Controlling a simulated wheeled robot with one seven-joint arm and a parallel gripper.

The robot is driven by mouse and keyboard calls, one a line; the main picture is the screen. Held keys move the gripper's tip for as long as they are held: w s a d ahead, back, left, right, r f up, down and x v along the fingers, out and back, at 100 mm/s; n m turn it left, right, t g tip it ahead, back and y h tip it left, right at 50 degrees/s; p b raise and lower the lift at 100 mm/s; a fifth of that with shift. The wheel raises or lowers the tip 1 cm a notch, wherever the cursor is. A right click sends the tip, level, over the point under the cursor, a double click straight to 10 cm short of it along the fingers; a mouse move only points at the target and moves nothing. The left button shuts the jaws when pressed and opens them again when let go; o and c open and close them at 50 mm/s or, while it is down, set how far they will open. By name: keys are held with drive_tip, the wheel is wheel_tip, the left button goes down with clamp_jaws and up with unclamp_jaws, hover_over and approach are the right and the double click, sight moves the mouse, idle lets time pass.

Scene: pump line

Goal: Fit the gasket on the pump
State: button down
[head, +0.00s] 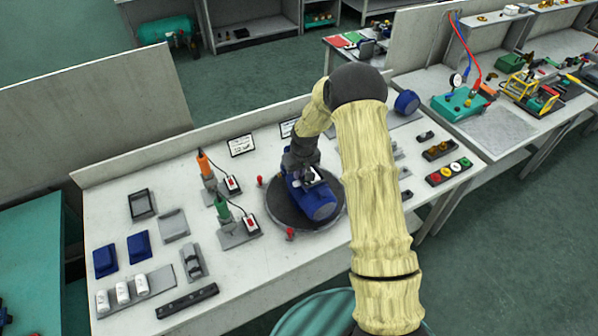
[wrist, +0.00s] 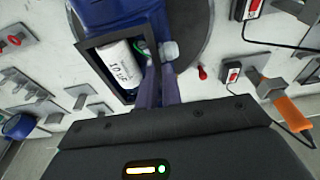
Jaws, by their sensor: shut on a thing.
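The blue pump (head: 318,206) lies on a dark round turntable (head: 272,208) in the middle of the bench; its blue body also fills the top of the wrist view (wrist: 115,14). A black square gasket frame (wrist: 92,62) shows at the pump's open box, around a white labelled cylinder (wrist: 122,64) inside. My gripper (wrist: 158,72) is shut on the gasket's near right side. The gasket appears to be at the box rim; whether it is fully seated I cannot tell. In the head view my gripper (head: 301,160) is over the pump, partly hidden.
A black frame (head: 142,204) and a grey plate (head: 174,225) lie at left, near blue covers (head: 105,260) and white cylinders (head: 121,294). Orange (head: 205,165) and green (head: 222,208) drivers stand left of the turntable. Small red-topped pieces (head: 290,233) lie beside it.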

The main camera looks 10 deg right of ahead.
drive_tip(key=shift+f, duration=0.1)
drive_tip(key=c, duration=1.8)
unclamp_jaws()
drive_tip(key=shift+c, duration=0.2)
drive_tip(key=shift+s+r+p, duration=0.2)
drive_tip(key=shift+r+p, duration=0.4)
drive_tip(key=shift+r, duration=0.55)
drive_tip(key=o, duration=0.6)
drive_tip(key=shift+c, duration=0.2)
